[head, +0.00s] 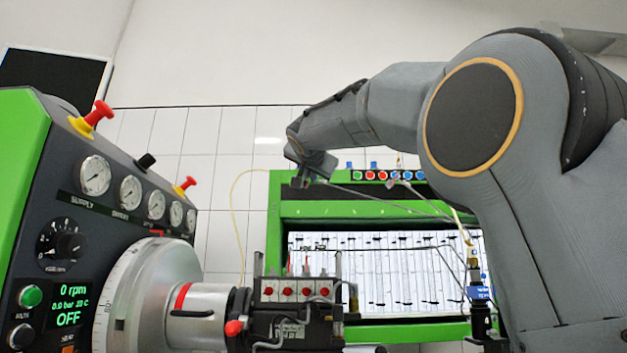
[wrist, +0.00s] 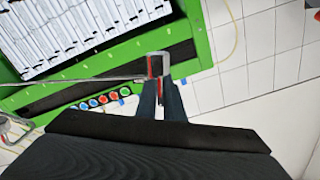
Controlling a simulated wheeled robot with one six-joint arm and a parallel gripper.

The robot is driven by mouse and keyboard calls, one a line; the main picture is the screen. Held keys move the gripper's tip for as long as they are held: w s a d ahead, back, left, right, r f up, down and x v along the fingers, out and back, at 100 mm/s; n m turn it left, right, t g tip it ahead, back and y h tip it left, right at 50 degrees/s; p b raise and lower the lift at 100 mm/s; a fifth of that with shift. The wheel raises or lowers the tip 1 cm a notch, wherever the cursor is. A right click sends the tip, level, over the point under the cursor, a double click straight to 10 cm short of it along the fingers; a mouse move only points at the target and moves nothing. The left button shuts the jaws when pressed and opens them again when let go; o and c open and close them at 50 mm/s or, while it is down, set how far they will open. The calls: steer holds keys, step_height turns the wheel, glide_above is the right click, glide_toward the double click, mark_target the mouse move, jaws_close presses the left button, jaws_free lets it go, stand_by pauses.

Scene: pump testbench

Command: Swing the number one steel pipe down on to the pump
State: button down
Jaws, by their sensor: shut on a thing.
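A thin steel pipe (head: 375,198) runs in the head view from my gripper (head: 309,180) down to the right, towards the fittings beside my arm. In the wrist view my gripper (wrist: 161,92) is shut on a pale end piece with a red mark, and the pipe (wrist: 75,80) runs left from it. Number markings on the pipe cannot be read.
Other thin pipes (head: 438,207) rise from fittings at right, partly behind my arm. A green testbench frame (head: 345,211) with glass tubes stands behind the pump. The gauge console (head: 120,200) and round drive housing (head: 150,285) stand at left. A thin yellow hose hangs behind.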

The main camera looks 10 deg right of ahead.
steer(key=a+f+n+b, duration=0.1)
steer(key=a+f+b, duration=0.2)
steer(key=f+b, duration=0.3)
steer(key=w+a+f+n+b, duration=0.1)
steer(key=a+f+b, duration=0.2)
steer(key=f+b, duration=0.4)
steer(key=shift+w+a+f+b, duration=0.15)
steer(key=shift+w+a+b, duration=0.2)
steer(key=shift+b, duration=0.1)
steer(key=c, duration=1.9)
jaws_free()
steer(key=shift+a, duration=0.15)
steer(key=shift+s, duration=0.15)
steer(key=v, duration=0.7)
steer(key=shift+s+b, duration=0.3)
steer(key=shift+b, duration=0.1)
